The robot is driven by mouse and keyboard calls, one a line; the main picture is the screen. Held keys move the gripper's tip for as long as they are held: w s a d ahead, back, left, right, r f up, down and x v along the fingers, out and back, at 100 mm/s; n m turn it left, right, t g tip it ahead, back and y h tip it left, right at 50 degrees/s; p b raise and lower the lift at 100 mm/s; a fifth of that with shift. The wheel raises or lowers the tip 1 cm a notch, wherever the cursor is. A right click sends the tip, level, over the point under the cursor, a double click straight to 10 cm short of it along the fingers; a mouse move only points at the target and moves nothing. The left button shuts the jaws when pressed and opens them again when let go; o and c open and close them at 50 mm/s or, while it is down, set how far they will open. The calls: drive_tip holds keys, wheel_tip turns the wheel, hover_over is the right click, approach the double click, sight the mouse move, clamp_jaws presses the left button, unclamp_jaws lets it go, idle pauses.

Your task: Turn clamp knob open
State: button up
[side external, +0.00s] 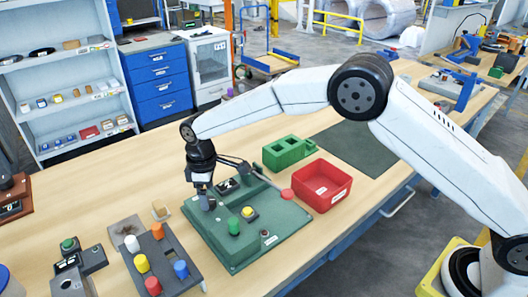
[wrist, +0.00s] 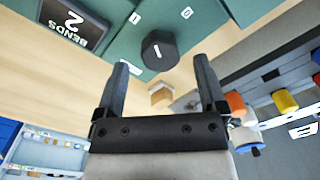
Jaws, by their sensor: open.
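The clamp knob (wrist: 160,50) is a black, faceted knob with a white line on its face, seen in the wrist view on the green fixture plate (wrist: 205,40). White marks "I" and "O" sit on the plate beyond it. My gripper (wrist: 162,66) is open, its two dark fingers on either side of the knob's near edge, with nothing between them gripped. In the side view my gripper (side external: 206,203) points down over the left corner of the plate (side external: 283,222) and hides the knob there. Contact with the knob cannot be told.
A display reading "2 BENDS" (wrist: 72,24) is beside the knob. A peg block (side external: 160,262) with coloured pegs stands at front left. A red bin (side external: 322,186) and green block (side external: 288,152) lie behind.

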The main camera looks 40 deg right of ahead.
drive_tip(key=shift+f, duration=1.2)
drive_tip(key=shift+c, duration=0.2)
clamp_jaws()
drive_tip(key=shift+m, duration=0.5)
drive_tip(key=m, duration=1.1)
